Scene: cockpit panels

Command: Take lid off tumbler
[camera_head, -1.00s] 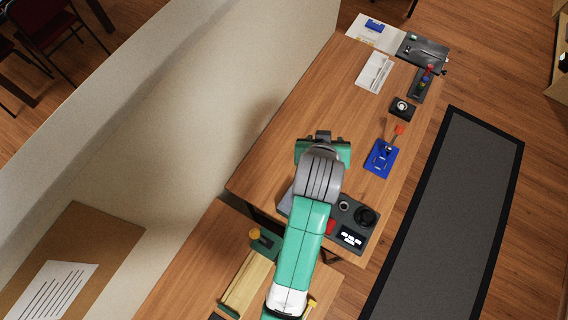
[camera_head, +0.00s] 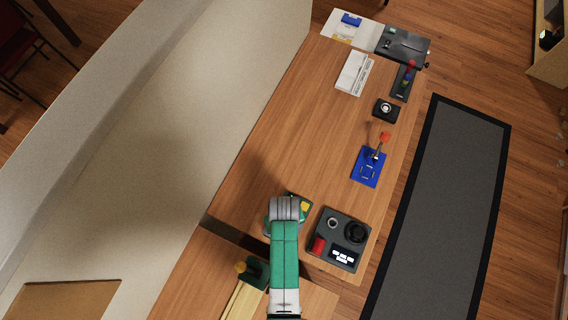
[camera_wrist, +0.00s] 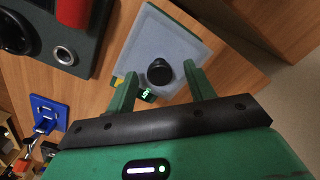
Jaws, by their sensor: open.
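In the wrist view, a pale grey square plate (camera_wrist: 185,40) carries a round black knob-like piece (camera_wrist: 159,72). My gripper (camera_wrist: 161,70) is open and empty, its two green fingers on either side of this black piece in the picture; I cannot tell the height gap. A dark panel (camera_head: 326,222) to the right holds a red cylindrical cap (camera_head: 317,245), which also shows at the top of the wrist view (camera_wrist: 73,12). I cannot tell for sure which piece is the tumbler's lid. In the head view my arm covers most of the grey plate.
The dark panel also has a black dial (camera_head: 356,232), a silver ring (camera_head: 333,223) and a display (camera_head: 345,256). A blue plate (camera_head: 368,167) with a red-tipped lever stands farther along the table. A wall runs along the left. The table's middle (camera_head: 290,140) is clear.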

